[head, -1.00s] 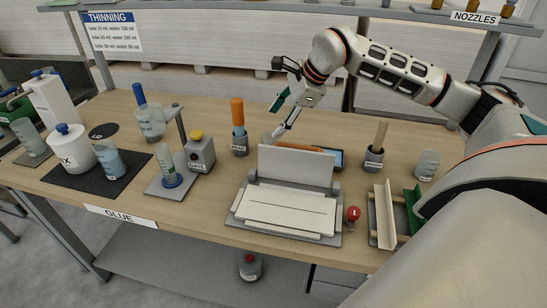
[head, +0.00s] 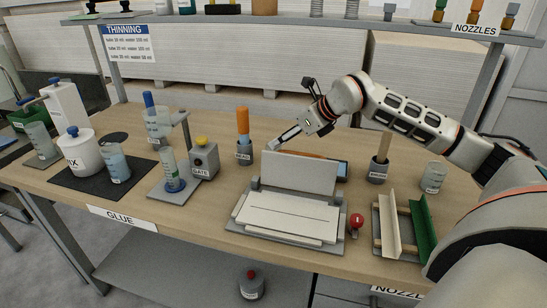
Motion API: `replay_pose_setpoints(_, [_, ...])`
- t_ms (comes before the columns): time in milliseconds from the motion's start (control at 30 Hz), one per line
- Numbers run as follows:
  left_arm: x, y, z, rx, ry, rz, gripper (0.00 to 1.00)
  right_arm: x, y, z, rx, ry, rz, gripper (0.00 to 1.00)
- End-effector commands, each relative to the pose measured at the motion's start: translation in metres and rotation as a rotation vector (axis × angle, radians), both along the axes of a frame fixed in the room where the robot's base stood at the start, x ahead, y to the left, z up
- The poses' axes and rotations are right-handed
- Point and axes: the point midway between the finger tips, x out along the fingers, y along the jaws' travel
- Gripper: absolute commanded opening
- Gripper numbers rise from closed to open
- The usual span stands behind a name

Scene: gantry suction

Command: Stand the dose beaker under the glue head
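A clear beaker with green markings and a blue base ring (head: 173,178) stands upright on a grey plate. A post with a short arm (head: 183,118) rises behind it; I cannot tell if this is the glue head. A beaker of pale blue liquid (head: 115,166) stands on the black mat, and a larger beaker (head: 156,125) stands behind. No label marks which is the dose beaker. My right gripper (head: 278,143) is low above the table behind the white fixture, its opening unclear. My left gripper is not in view.
A grey GATE block (head: 204,160) and a grey cup with an orange handle (head: 244,152) stand mid-table. The white hinged fixture (head: 290,212), red knob (head: 356,220) and green-sided channel (head: 421,230) fill the front right. A white MIX jug (head: 78,152) is left.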

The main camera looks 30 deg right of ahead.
Motion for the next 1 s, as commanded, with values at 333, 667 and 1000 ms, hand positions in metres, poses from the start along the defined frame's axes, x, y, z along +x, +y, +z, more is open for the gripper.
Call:
replay_pose_setpoints(333, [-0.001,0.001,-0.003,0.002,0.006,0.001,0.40,0.021,0.006,-0.021,0.001,0.000,0.000,0.53])
replay_pose_setpoints(667, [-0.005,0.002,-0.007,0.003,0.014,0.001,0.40,0.046,0.011,-0.049,0.000,0.001,0.000,0.53])
replay_pose_setpoints(1000, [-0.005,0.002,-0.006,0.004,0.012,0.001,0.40,0.047,0.011,-0.050,-0.002,0.001,0.000,0.27])
